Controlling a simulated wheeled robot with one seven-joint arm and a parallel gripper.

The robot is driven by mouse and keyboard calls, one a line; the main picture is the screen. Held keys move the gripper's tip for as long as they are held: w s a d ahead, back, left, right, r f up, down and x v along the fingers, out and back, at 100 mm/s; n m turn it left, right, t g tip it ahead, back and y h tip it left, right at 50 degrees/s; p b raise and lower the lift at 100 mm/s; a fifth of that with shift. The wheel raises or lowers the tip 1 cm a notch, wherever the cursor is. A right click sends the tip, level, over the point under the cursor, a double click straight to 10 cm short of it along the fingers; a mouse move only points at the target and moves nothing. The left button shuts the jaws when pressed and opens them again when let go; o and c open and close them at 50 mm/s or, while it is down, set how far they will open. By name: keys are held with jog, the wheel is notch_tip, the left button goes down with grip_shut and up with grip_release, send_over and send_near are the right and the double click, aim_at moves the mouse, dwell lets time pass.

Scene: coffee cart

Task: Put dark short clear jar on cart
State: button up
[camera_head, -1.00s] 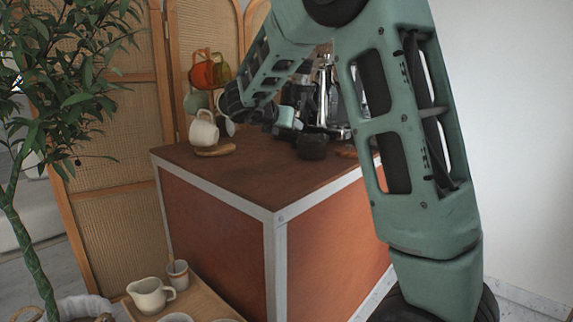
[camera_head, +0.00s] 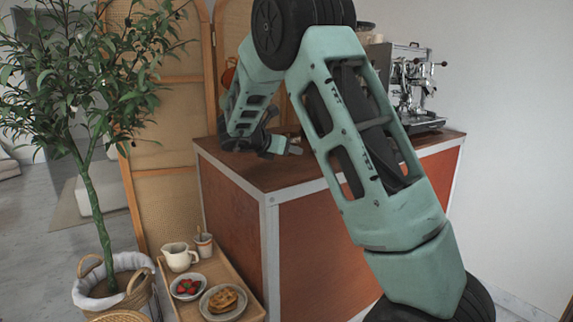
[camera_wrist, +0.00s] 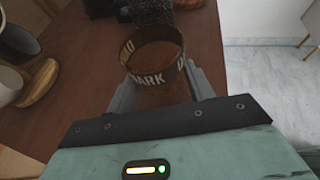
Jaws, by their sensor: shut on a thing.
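A short clear jar with a dark band lettered "DARK" (camera_wrist: 150,77) is between the two fingers of my gripper (camera_wrist: 158,84) in the wrist view. My gripper is shut on it. The jar is over the brown top of the orange-sided counter (camera_head: 298,178); I cannot tell whether it touches the top. In the head view my gripper (camera_head: 283,147) is near the counter's front left part, and the jar cannot be made out there. A low wooden cart-like stand (camera_head: 224,268) is at the counter's left foot.
The low stand holds a cream jug (camera_head: 180,257), a cup (camera_head: 204,243), a strawberry bowl (camera_head: 188,288) and a waffle plate (camera_head: 224,303). A potted tree (camera_head: 90,190) stands left. An espresso machine (camera_head: 412,85) is at the counter's back right. Dark items and wooden rounds (camera_wrist: 40,82) lie near the jar.

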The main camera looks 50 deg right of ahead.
aim_at(286, 169)
jog(key=shift+f, duration=1.95)
jog(key=shift+f+b, duration=0.2)
jog(key=shift+b, duration=0.25)
jog(key=o, duration=1.1)
jog(key=shift+r, duration=0.15)
